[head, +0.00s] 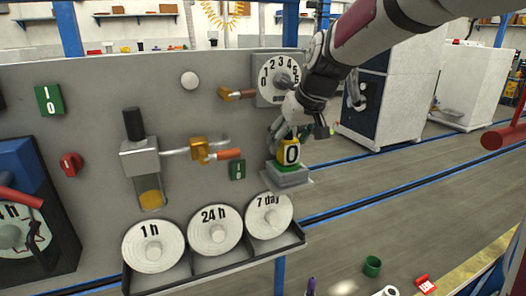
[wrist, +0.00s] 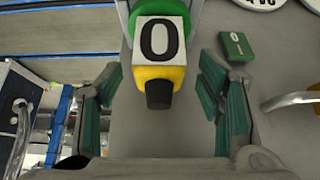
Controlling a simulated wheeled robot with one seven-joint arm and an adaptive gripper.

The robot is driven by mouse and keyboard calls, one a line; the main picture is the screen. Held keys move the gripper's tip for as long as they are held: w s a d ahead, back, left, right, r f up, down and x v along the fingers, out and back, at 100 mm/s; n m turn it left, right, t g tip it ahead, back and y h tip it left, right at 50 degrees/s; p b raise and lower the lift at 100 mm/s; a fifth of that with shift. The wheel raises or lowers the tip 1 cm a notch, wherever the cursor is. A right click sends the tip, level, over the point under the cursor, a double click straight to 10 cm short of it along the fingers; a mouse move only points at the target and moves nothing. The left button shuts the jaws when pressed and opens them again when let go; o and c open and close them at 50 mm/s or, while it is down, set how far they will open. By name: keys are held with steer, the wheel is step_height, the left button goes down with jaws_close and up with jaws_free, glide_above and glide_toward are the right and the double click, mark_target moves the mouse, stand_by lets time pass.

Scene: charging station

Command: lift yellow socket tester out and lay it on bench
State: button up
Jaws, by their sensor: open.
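The yellow socket tester (head: 288,152) has a white face marked 0 and sits upright in a grey socket with a green base, at the right end of the panel. In the wrist view the tester (wrist: 156,72) shows its white face, yellow body and a dark knob pointing toward me. My gripper (head: 300,131) is at the tester from above and behind in the head view. In the wrist view my gripper (wrist: 160,82) is open, with its green-padded fingers on either side of the tester and visible gaps to both.
The grey panel (head: 90,110) carries a dial (head: 278,80), an orange-handled lever (head: 228,154) and a tray of round discs (head: 215,230) close to the tester. A red bar (head: 504,136) juts in at right.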

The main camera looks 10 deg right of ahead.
steer(key=shift+w+f, duration=0.35)
steer(key=shift+f, duration=0.2)
steer(key=c, duration=1.3)
